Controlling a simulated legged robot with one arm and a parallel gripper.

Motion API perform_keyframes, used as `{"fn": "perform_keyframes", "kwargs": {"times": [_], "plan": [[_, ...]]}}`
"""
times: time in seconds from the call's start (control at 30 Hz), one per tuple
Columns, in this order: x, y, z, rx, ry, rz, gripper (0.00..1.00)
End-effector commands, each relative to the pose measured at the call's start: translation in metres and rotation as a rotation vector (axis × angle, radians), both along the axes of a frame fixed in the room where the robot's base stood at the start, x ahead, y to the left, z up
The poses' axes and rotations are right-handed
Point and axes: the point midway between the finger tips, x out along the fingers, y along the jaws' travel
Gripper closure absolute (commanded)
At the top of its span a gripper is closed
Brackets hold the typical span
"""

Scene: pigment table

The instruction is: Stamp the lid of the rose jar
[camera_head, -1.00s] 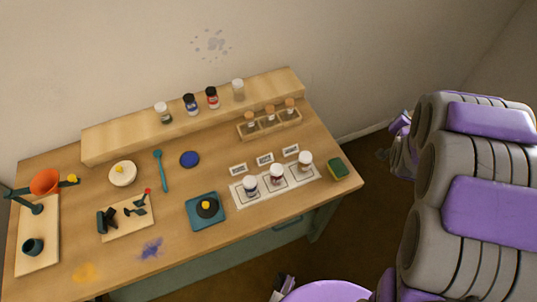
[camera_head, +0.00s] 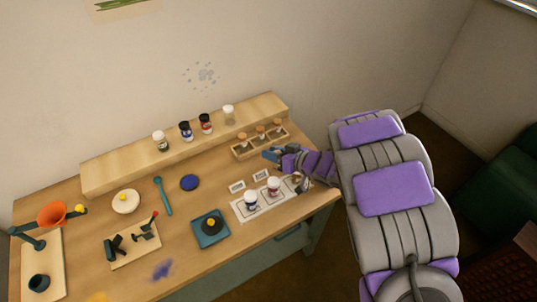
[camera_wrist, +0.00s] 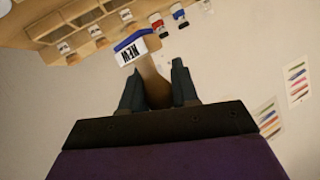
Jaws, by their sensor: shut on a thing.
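My gripper (camera_head: 270,155) reaches in from the right over the right end of the table. Two white-lidded jars stand on the white mat (camera_head: 241,211): a blue one (camera_head: 251,202) and a red one (camera_head: 274,188). The arm hides the mat's right end, where a third jar showed earlier. I cannot tell which jar is the rose one.
A wooden rack (camera_head: 243,155) with corked items stands behind the gripper. The back shelf (camera_head: 108,178) holds several jars. A teal pad (camera_head: 207,241) with a black, yellow-knobbed piece lies left of the mat. A blue disc (camera_head: 190,183) lies behind it.

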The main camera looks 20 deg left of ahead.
Motion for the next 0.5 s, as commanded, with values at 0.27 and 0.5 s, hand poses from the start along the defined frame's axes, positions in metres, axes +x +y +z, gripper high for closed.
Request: {"fn": "perform_keyframes", "kwargs": {"times": [0.27,0.5], "plan": [[-0.019,0.008,-0.007,0.005,-0.002,0.075,0.9],[-0.018,0.01,-0.026,0.003,-0.002,0.074,0.9]]}}
